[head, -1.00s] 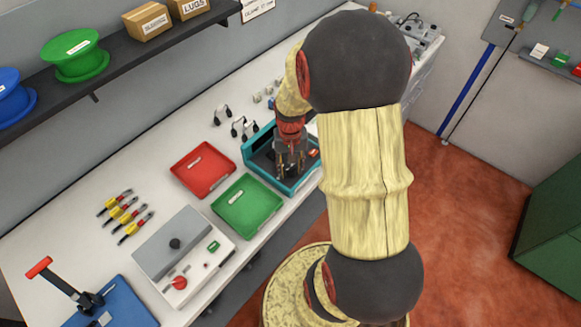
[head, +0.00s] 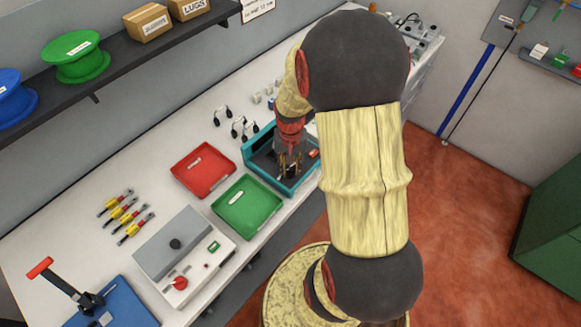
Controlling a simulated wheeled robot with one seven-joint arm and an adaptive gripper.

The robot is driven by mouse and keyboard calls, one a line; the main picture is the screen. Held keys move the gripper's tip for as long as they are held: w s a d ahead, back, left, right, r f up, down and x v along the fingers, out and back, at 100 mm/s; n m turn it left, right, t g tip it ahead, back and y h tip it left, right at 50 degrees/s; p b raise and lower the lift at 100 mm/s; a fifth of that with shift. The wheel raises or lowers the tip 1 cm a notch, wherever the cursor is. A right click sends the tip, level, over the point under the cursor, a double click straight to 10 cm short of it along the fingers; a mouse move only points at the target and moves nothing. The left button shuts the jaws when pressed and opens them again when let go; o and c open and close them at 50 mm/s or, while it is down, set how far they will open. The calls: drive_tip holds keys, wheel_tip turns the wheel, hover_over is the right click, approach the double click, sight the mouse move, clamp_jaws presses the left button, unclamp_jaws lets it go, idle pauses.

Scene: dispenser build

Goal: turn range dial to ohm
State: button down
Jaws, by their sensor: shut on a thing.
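A teal-rimmed case (head: 256,173) with a dark face lies on the bench, right of the green tray. My gripper (head: 290,175) points down into this case, with its fingertips low at the dark face. It is shut on what seems to be the range dial. The dial is hidden between the fingers, and its marks, pointer and the ohm position cannot be read. A small orange-red patch (head: 313,154) shows on the case, right of the gripper. My arm covers the area to the right.
A green tray (head: 247,206) and a red tray (head: 203,169) lie left of the case. Black-handled pieces (head: 240,128) stand behind it. A grey box with a red knob (head: 180,283), yellow-red tools (head: 125,215) and a blue-based lever press (head: 110,305) are farther left.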

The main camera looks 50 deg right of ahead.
sight(290, 169)
drive_tip(key=m+p, duration=0.2)
drive_tip(key=m, duration=0.3)
drive_tip(key=shift+m, duration=0.4)
drive_tip(key=m+p, duration=0.1)
drive_tip(key=m, duration=0.4)
idle(0.4)
drive_tip(key=c, duration=1.5)
unclamp_jaws()
drive_tip(key=shift+r, duration=0.1)
wheel_tip(290, 169, up, 12)
drive_tip(key=shift+f, duration=0.1)
